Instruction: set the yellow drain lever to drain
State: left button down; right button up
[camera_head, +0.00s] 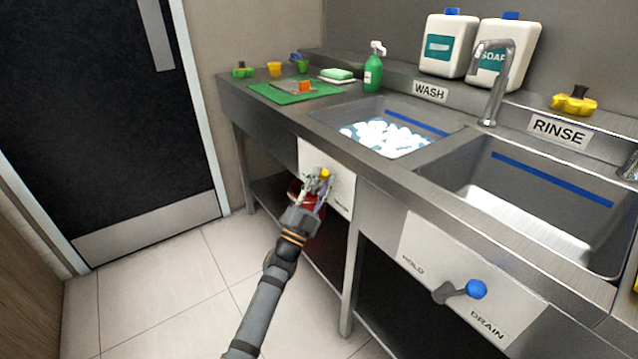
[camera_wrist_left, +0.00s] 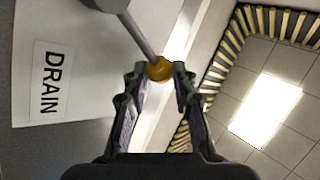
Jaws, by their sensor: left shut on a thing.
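The yellow drain lever (camera_head: 325,173) is on the white plate (camera_head: 342,190) on the front of the wash sink. My left gripper (camera_head: 318,182) is at the lever. In the left wrist view the yellow knob (camera_wrist_left: 159,69) sits between the fingertips of my left gripper (camera_wrist_left: 158,78), which is shut on it. A grey lever arm (camera_wrist_left: 139,33) runs from the knob up to a pivot at the top. A DRAIN label (camera_wrist_left: 50,82) shows on the plate to the left. In the head view my gripper hides part of the lever and plate. My right gripper is not in view.
The wash basin holds foam (camera_head: 385,136). The rinse sink's blue drain lever (camera_head: 476,289) is at the lower right. A table leg (camera_head: 350,280) stands right of my left arm. A red thing (camera_head: 308,222) is partly hidden behind my gripper. The floor at left is clear.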

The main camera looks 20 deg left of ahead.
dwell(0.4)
pick_arm(q)
jog(key=c, duration=1.1)
grip_release()
jog(key=shift+d, duration=0.1)
jog(key=shift+o, duration=0.2)
jog(key=shift+s+f, duration=0.1)
jog(key=v, duration=1.2)
